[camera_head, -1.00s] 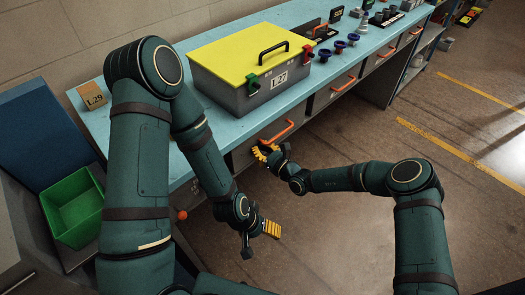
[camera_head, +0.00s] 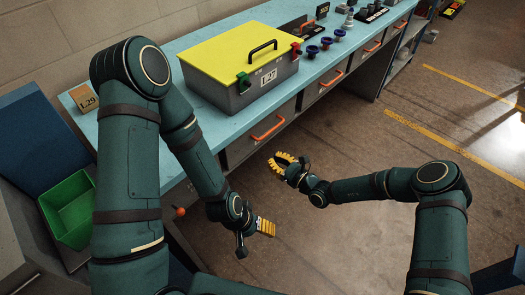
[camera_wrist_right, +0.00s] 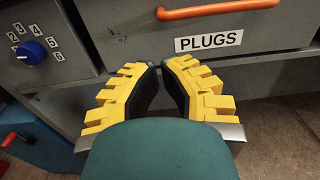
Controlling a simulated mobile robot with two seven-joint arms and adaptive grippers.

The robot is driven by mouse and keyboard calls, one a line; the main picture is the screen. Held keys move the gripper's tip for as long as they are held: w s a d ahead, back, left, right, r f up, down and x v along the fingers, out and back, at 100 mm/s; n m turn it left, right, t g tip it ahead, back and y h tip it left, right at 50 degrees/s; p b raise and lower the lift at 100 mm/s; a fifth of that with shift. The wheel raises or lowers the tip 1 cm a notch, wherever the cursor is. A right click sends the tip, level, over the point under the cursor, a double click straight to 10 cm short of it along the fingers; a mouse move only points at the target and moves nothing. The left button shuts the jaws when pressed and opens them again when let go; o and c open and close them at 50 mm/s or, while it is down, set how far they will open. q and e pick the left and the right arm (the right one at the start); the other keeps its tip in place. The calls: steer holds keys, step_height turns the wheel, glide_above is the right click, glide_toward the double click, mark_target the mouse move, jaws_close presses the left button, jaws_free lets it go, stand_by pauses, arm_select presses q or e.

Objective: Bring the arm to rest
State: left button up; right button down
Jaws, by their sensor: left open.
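My left gripper (camera_head: 266,228) is the lower one in the head view, with yellow ribbed fingers. It hangs beside the bench front, clear of it, and holds nothing that I can see. My right gripper (camera_head: 280,158) is above it, in front of the drawers and over the floor. My left arm (camera_head: 130,170) is bent at the left; my right arm (camera_head: 435,200) is bent at the right.
The blue bench (camera_head: 190,45) carries a grey case with a yellow lid (camera_head: 240,62) and several blue fittings (camera_head: 326,43). Orange drawer handles (camera_head: 268,128) stick out of its front. A green bin (camera_head: 68,210) is at the left. The floor (camera_head: 350,140) right of the bench is open.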

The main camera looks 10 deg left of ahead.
steer(key=v, duration=0.3)
steer(key=shift+s+d+r, duration=0.1)
steer(key=shift+s+d, duration=0.05)
steer(key=shift+s, duration=0.05)
steer(key=s+d+f+n+g+h, duration=0.1)
steer(key=s+f+n+g+h, duration=0.1)
steer(key=s+n+g, duration=0.55)
steer(key=s+d+f+n+g+h, duration=0.2)
steer(key=s+n+g+h, duration=0.15)
steer(key=s, duration=0.65)
steer(key=s+d+r+n+t+h, duration=0.1)
steer(key=s+d+n+h, duration=0.1)
steer(key=d+n, duration=0.3)
steer(key=s+d+r+n+t+h, duration=0.1)
steer(key=s+d+n+t+h, duration=0.1)
steer(key=d+n, duration=0.4)
steer(key=shift+s+d+t+h, duration=0.3)
steer(key=shift+s+d+h, duration=0.5)
steer(key=shift+d+h, duration=0.3)
